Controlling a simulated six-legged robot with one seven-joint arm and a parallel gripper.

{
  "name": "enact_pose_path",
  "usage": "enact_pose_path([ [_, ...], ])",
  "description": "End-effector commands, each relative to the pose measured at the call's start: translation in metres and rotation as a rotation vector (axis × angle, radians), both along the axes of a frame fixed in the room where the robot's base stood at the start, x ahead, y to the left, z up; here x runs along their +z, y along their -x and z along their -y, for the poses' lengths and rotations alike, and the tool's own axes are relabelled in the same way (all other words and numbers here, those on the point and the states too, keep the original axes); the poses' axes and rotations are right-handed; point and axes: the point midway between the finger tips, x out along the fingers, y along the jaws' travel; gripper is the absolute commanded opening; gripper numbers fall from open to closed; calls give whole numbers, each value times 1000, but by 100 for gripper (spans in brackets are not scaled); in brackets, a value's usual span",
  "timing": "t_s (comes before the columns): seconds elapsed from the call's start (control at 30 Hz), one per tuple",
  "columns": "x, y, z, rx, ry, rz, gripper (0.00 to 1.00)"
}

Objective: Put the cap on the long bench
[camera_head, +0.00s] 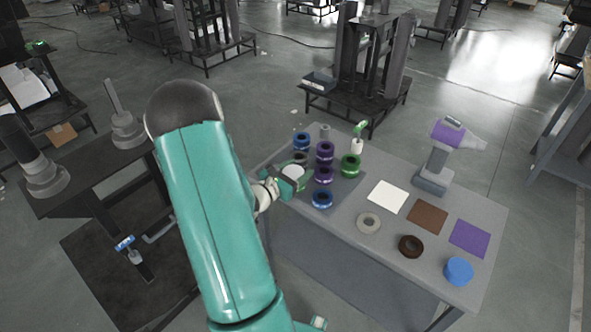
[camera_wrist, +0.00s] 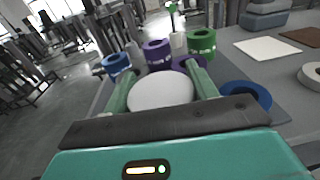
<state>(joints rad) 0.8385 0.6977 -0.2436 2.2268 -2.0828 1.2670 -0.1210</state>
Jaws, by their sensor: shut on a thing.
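A white round cap (camera_wrist: 160,92) sits between the green fingers of my gripper (camera_wrist: 158,76) in the wrist view. In the head view the cap (camera_head: 293,171) shows partly behind the fingers of my gripper (camera_head: 296,178), which is shut on it. The long grey bench (camera_head: 335,234) runs from the middle to the lower right. My gripper is over its left end, close to the rolls there; whether the cap touches the bench top cannot be told.
Blue, purple and green rolls, including a green one (camera_head: 350,165) and a blue one (camera_head: 322,198), crowd around my gripper. A grey ring (camera_head: 368,223), a brown ring (camera_head: 410,245), a blue round block (camera_head: 458,271) and a purple-grey drill (camera_head: 437,160) stand further right.

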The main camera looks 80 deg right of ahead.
Motion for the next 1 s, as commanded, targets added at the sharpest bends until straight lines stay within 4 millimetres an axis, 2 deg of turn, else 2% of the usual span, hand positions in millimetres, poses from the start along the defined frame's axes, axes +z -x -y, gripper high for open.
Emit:
enact_pose_path([
  [0.2,-7,0,0,0,-2,-1,26],
  [0.23,-7,0,0,0,-2,-1,60],
  [0.33,-6,-1,1,0,-1,0,79],
  [0.63,-6,-2,1,0,0,0,80],
  [0.77,2,-1,1,-1,2,2,80],
  [0.87,2,-10,-12,4,-1,0,80],
  [1.0,4,-24,-39,6,-1,0,80],
])
